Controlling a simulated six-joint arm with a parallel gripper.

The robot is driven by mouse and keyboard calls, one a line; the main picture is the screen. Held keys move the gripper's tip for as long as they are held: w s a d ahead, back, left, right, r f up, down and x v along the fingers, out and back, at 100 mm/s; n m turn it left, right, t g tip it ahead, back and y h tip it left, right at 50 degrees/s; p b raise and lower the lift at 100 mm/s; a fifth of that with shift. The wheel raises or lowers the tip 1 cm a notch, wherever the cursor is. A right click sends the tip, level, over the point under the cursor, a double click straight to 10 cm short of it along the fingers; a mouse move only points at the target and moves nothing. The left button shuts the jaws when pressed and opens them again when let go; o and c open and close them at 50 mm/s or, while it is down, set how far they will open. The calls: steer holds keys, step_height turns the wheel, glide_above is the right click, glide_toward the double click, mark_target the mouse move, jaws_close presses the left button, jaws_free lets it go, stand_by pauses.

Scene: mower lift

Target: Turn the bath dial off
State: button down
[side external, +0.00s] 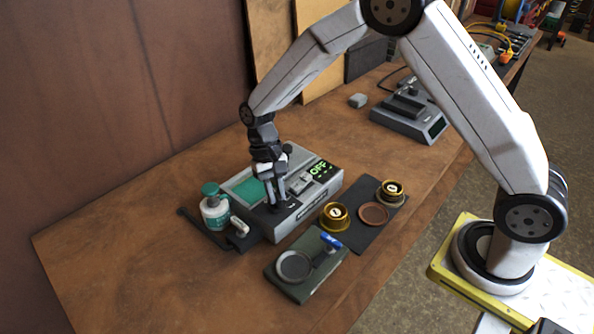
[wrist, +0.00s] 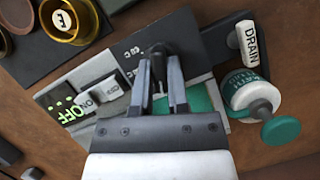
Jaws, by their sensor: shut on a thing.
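The bath unit (side external: 310,208) is a grey box with a green panel on top and a green-lit display (side external: 320,169) that reads OFF. The display also reads OFF in the wrist view (wrist: 77,118). The bath dial (wrist: 156,50) is a black knob on a dark plate with small markings. My gripper (side external: 277,202) points down over the front of the unit. In the wrist view its two fingers (wrist: 160,68) stand on either side of the dial and are shut on it. The fingers hide part of the dial, so I cannot read its pointer.
A white bottle with a green cap (side external: 214,210) and a DRAIN lever (wrist: 249,42) stand beside the unit. A dark mat holds brass cups (side external: 335,217) and a brown disc (side external: 373,214). A green tray with a round dish (side external: 293,266) lies in front. Another grey device (side external: 410,115) stands behind.

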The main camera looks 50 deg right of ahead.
steer(key=shift+n+h, duration=0.8)
steer(key=shift+n, duration=1.2)
steer(key=c, duration=0.6)
jaws_free()
steer(key=shift+r, duration=0.15)
steer(key=shift+v, duration=3.8)
